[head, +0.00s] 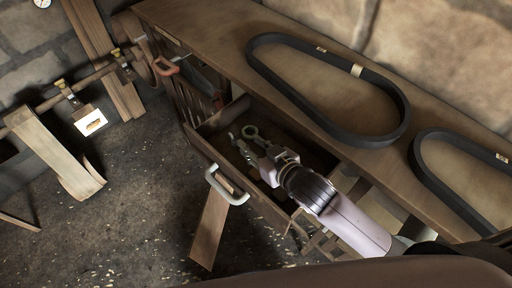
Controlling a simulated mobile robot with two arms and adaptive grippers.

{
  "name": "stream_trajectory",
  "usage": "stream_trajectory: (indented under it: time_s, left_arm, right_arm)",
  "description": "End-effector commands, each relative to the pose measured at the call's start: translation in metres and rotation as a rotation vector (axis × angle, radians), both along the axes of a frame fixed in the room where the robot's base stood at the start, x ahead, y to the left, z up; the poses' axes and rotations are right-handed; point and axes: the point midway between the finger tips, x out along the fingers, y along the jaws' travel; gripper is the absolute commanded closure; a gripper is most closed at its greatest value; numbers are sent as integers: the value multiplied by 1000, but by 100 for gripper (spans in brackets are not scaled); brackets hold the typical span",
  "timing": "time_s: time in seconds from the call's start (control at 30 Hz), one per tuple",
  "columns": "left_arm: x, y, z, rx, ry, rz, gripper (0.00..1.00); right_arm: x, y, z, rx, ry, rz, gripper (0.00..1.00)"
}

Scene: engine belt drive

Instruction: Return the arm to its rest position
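My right arm comes in from the lower right. Its gripper (256,158) is over the open drawer (203,146) of the wooden workbench. The fingertips are small and dark against the drawer, so I cannot tell whether they are apart or together. A metal tool with a ring-shaped end (250,131) shows in the drawer close to the fingertips; I cannot tell whether they touch it. My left arm and gripper are not in view.
Two black belts lie on the workbench top (215,40): one in the middle (300,99), one at right (440,184). The drawer's pale handle (226,186) faces the floor. A red-handled tool (166,66) is near the bench's left end. Floor at lower left is mostly clear.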

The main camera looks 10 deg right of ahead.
Motion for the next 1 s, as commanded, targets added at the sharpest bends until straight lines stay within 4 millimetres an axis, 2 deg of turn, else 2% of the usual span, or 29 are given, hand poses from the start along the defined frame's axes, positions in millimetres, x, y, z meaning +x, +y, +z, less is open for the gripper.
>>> stream_trajectory:
  time_s: [0.17,0.73,0.83,1.0]
  left_arm:
    - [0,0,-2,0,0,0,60]
    - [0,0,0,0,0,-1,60]
    - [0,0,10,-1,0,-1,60]
    - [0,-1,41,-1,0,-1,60]
  right_arm:
    - [-9,-5,4,-1,-1,-1,71]
    - [-9,-5,6,-1,-1,-1,71]
    - [-9,-5,17,-1,-1,-1,71]
    - [-9,-5,48,-1,-1,-1,71]
